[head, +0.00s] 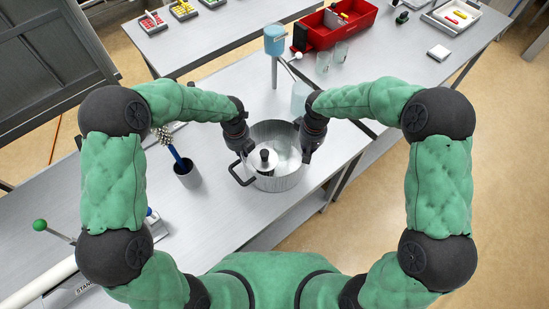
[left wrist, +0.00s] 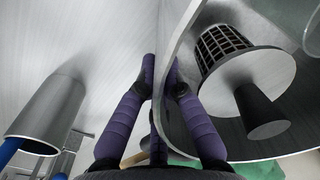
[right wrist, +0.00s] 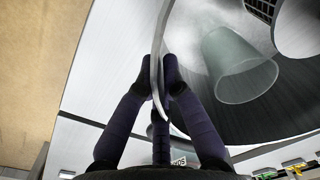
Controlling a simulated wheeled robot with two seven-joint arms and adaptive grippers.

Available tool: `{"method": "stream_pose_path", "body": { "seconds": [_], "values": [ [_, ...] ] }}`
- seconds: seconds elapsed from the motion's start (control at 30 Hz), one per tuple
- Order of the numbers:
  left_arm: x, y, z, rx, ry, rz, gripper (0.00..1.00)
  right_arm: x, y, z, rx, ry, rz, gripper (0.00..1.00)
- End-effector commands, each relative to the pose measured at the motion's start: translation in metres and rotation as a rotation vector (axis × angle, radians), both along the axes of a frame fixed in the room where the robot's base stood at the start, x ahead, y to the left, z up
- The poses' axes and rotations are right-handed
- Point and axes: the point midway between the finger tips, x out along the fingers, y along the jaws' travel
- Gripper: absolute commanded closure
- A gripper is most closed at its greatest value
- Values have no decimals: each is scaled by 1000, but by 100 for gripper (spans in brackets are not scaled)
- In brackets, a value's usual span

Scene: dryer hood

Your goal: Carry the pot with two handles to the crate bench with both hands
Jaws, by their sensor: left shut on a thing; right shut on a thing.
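The silver pot (head: 283,184) is over the near grey bench between my two arms; I cannot tell whether it touches the bench. One black handle (head: 239,174) shows at its lower left; the other is hidden. My left gripper (head: 246,148) is shut on the pot's left wall, with the rim between its fingers (left wrist: 160,78). My right gripper (head: 305,149) is shut on the right wall, and its fingers (right wrist: 160,76) pinch the rim. Inside the pot are a metal disc with a black knob (left wrist: 262,110) and a clear cup (right wrist: 240,68). A red crate (head: 352,30) stands on the far bench (head: 395,75).
A blue-topped stand (head: 275,42) and a clear beaker (head: 300,95) are behind the pot. Glasses (head: 323,62) stand by the red crate. Open floor (head: 410,200) lies right of the near bench.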

Motion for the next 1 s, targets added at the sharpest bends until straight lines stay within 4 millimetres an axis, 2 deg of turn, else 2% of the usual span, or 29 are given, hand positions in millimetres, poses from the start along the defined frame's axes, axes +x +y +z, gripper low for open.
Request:
{"method": "stream_pose_path", "body": {
  "seconds": [0.6, 1.0],
  "values": [
    [2, 0, 44, 0, -4, 0, 100, 1, -1, 43, 0, -3, 0, 100],
    [2, 0, 48, 0, -4, 1, 100, 1, -1, 47, 0, -2, 0, 100]
  ]
}}
